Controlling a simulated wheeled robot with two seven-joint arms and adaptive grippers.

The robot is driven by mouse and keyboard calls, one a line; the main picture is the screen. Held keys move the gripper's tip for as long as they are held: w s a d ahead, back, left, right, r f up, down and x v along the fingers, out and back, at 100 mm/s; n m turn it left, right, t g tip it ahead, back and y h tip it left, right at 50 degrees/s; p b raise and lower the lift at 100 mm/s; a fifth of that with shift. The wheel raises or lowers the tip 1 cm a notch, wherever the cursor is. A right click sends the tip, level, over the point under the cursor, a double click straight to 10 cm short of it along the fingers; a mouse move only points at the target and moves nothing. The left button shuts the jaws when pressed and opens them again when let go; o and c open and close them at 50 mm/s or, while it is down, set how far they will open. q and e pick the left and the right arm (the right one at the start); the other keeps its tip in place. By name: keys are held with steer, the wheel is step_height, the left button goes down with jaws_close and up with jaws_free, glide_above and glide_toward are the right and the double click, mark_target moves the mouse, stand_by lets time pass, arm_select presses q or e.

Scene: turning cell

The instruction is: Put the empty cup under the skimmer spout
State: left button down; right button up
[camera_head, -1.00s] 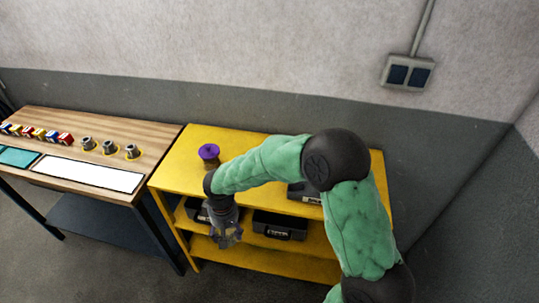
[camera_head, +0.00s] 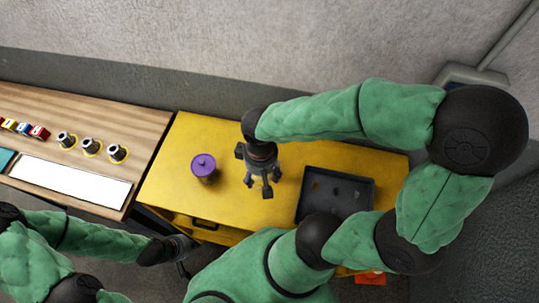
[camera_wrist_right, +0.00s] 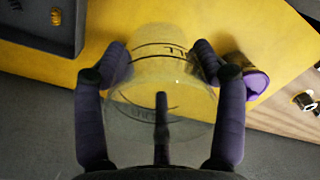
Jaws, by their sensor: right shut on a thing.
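A clear, see-through cup (camera_wrist_right: 160,92) with dark markings is between the fingers of my right gripper (camera_wrist_right: 160,58) in the right wrist view. The fingers are shut on its sides, and I see no contents in it. In the head view my right gripper (camera_head: 262,188) points down over the yellow cabinet top, between a purple-lidded jar and a black tray; the cup cannot be made out there. My left gripper (camera_head: 183,262) is low in front of the cabinet, its fingers too unclear to read. No skimmer spout is visible.
The yellow cabinet (camera_head: 200,130) bears the purple-lidded jar (camera_head: 204,168) and the black tray (camera_head: 335,188). The wooden bench (camera_head: 100,110) at left holds several metal parts, coloured blocks and a white panel (camera_head: 70,180). The wall stands close behind.

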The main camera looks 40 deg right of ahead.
steer(key=w+d+f, duration=0.1)
steer(key=w+f, duration=0.2)
steer(key=w, duration=0.1)
steer(key=w+f+b, duration=0.1)
steer(key=w+f, duration=0.2)
steer(key=w, duration=0.1)
steer(key=w+d+f, duration=0.1)
steer(key=w+f, duration=0.2)
steer(key=w, duration=0.1)
steer(key=shift+w+d+f+b, duration=0.1)
steer(key=shift+w+d+b, duration=0.2)
steer(key=shift+b, duration=0.05)
steer(key=shift+w+f+b, duration=0.15)
steer(key=shift+f, duration=0.8)
steer(key=shift+w+f+b, duration=0.1)
steer(key=shift+f+b, duration=0.05)
steer(key=shift+f, duration=0.75)
steer(key=shift+f, duration=0.15)
steer(key=o, duration=1.2)
steer(key=shift+o, duration=0.2)
